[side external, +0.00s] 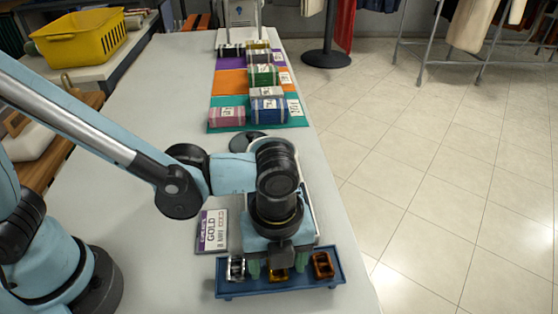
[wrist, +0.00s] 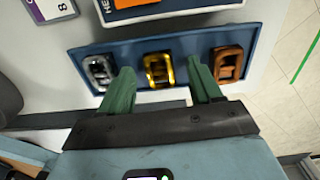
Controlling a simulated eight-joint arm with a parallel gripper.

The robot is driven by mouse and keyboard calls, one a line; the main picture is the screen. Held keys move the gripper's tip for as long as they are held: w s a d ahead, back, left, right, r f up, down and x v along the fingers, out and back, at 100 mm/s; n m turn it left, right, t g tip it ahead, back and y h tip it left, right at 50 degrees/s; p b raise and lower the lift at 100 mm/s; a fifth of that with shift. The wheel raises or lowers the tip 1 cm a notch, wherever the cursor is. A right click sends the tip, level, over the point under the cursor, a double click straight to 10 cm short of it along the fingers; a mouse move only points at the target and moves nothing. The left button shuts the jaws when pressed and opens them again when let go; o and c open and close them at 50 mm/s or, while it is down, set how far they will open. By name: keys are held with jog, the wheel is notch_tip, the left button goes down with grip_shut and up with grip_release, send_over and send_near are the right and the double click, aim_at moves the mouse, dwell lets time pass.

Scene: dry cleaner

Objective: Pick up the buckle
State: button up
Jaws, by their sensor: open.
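A blue tray (side external: 225,287) near the front of the table holds three buckles in a row. A silver buckle (side external: 236,268) is at its left, a gold buckle (side external: 278,275) in the middle and a copper-brown buckle (side external: 322,265) at its right. The wrist view shows the silver buckle (wrist: 100,71), gold buckle (wrist: 158,69) and brown buckle (wrist: 228,63) in the tray (wrist: 185,46). My gripper (wrist: 158,80) is open, its green fingers pointing down on either side of the gold buckle. In the side view it partly hides that buckle.
Folded garment bundles (side external: 264,76) lie on coloured mats farther back. A yellow basket (side external: 80,38) stands at the upper left. The table's left half (side external: 150,100) is largely bare.

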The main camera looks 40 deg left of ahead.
jog(key=c, duration=1.1)
jog(key=shift+c, duration=0.2)
